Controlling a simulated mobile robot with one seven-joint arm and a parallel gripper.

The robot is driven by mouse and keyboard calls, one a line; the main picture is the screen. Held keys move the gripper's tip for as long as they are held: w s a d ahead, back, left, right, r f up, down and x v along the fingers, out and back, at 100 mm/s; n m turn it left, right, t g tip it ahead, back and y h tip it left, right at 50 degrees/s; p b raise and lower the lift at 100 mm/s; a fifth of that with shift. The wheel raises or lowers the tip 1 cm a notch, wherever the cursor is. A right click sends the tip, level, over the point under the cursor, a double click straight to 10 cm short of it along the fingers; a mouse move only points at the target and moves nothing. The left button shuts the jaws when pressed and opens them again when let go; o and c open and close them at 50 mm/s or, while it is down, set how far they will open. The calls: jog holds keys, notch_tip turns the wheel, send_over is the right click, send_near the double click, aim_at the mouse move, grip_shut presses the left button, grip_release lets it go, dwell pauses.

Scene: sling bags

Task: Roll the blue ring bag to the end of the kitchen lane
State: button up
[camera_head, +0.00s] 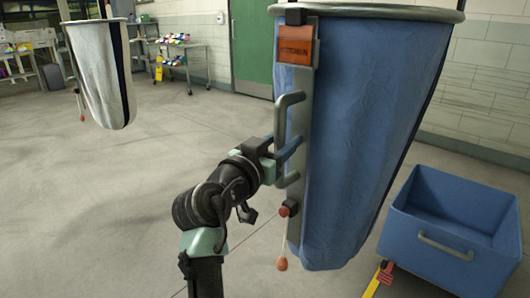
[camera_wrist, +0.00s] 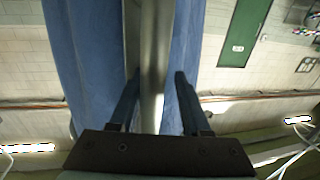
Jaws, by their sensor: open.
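The blue ring bag (camera_head: 375,120) hangs from a metal ring, right of centre in the head view. An orange tag (camera_head: 295,52) near its top seems to read "KITCHEN". A metal strip with a grey handle (camera_head: 281,115) runs down its near side. A red-knobbed pull (camera_head: 283,240) hangs low on it. My gripper (camera_head: 290,148) is at the handle. In the wrist view my gripper (camera_wrist: 157,90) is open, with one finger on each side of a vertical metal bar in front of the blue fabric. Contact with the bar cannot be told.
A blue wheeled cart (camera_head: 450,225) stands at the lower right, close to the bag. A pale grey bag (camera_head: 100,72) hangs at the left. A cart with coloured items (camera_head: 180,58) and a green door (camera_head: 251,45) are behind. The floor between the bags looks clear.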

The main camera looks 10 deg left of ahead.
jog(key=v, duration=1.2)
jog(key=shift+a+p, duration=0.15)
jog(key=shift+p, duration=0.2)
jog(key=shift+s, duration=0.1)
